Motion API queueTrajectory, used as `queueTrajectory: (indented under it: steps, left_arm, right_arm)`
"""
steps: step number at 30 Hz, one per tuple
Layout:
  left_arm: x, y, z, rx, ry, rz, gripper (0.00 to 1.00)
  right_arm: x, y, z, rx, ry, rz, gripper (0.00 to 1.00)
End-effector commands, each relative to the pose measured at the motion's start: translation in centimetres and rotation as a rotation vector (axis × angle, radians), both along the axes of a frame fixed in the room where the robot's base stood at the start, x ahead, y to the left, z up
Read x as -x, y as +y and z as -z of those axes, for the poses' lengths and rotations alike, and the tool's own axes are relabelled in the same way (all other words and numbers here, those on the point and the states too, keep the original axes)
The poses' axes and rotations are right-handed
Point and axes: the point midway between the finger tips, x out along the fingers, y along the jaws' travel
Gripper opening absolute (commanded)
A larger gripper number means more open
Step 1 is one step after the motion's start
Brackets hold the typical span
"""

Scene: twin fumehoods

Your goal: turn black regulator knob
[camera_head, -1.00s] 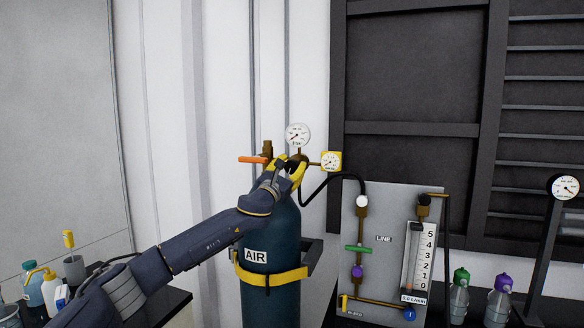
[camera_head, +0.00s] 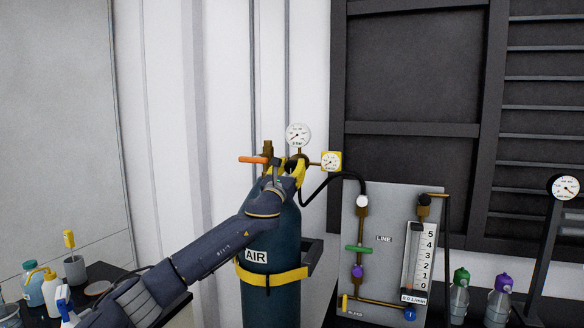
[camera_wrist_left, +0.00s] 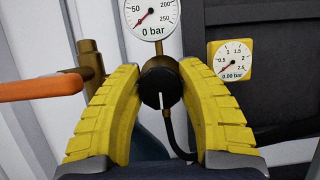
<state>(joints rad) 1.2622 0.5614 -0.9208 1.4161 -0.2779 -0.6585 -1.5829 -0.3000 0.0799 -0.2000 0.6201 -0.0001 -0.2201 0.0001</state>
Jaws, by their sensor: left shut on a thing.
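The black regulator knob (camera_wrist_left: 161,88) shows in the left wrist view, with a white mark pointing down. It sits on the brass regulator below a round white gauge (camera_wrist_left: 150,16) that reads 0 bar. My left gripper (camera_head: 287,168) is at the top of the teal AIR cylinder (camera_head: 272,240). In the left wrist view its yellow fingers (camera_wrist_left: 162,80) are shut on the knob, one on each side. In the head view the fingers and arm mostly hide the knob. My right gripper is not in view.
An orange valve handle (camera_wrist_left: 42,86) sticks out just left of the fingers. A yellow square gauge (camera_wrist_left: 231,61) reading 0.00 bar is at the right. A black hose (camera_head: 338,175) runs to the LINE panel (camera_head: 384,262). Bottles (camera_head: 48,284) stand at lower left.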

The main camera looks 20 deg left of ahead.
Motion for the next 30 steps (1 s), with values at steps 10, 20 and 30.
queueTrajectory:
  steps: [10,20,30]
  left_arm:
    - [-0.01,0.04,-0.03,0.336,0.022,0.001,0.09]
    - [-0.01,0.17,-0.01,0.649,0.042,0.001,0.09]
    - [-0.02,0.26,0.09,0.97,0.064,0.001,0.09]
  right_arm:
    - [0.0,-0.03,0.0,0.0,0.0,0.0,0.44]
    - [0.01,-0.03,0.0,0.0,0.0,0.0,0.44]
    - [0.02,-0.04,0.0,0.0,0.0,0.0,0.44]
